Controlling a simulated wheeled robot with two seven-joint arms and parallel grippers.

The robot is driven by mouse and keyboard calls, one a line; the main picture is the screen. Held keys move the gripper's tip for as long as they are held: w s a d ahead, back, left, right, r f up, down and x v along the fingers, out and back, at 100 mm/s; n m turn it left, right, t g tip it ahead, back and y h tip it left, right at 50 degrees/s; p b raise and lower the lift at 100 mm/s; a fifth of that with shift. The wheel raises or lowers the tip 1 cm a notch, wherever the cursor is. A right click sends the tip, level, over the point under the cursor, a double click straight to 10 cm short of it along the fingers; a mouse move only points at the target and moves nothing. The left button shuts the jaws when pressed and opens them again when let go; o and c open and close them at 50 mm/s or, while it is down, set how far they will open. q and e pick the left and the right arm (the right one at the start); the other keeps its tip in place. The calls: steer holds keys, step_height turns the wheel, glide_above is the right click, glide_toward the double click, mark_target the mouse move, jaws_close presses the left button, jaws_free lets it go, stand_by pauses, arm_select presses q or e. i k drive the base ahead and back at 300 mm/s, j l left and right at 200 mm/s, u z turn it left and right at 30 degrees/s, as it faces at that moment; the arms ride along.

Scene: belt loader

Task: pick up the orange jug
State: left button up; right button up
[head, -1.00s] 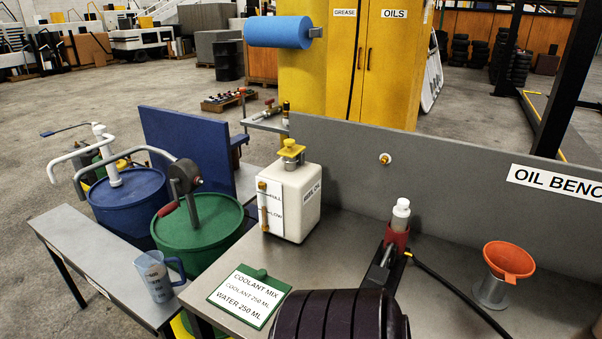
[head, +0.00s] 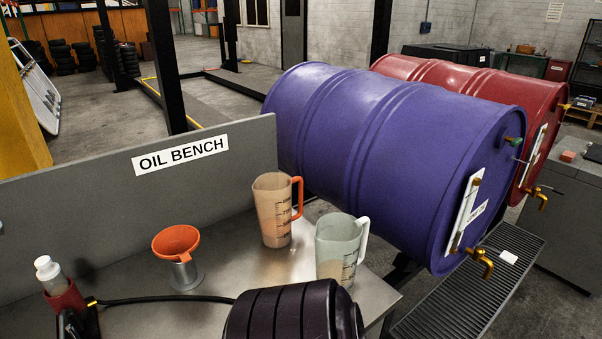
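The orange jug (head: 272,212) stands upright on the metal bench towards its back right. It is a translucent orange-tinted measuring jug with dark markings and a bright orange handle (head: 298,198) on its right side. A clear jug (head: 336,252) with a white handle stands just in front and to its right. Neither of my grippers shows in the head view. Nothing touches the orange jug.
An orange funnel (head: 176,242) in a metal holder stands left of the jug. A bottle (head: 50,272) in a red holder and a black hose are further left. A grey back panel (head: 90,195) runs behind. A purple drum (head: 390,150) lies close on the right.

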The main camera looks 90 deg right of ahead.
mark_target(272, 192)
steer(key=z, duration=2.55)
steer(key=k+j+z, duration=0.2)
steer(key=k+j, duration=0.45)
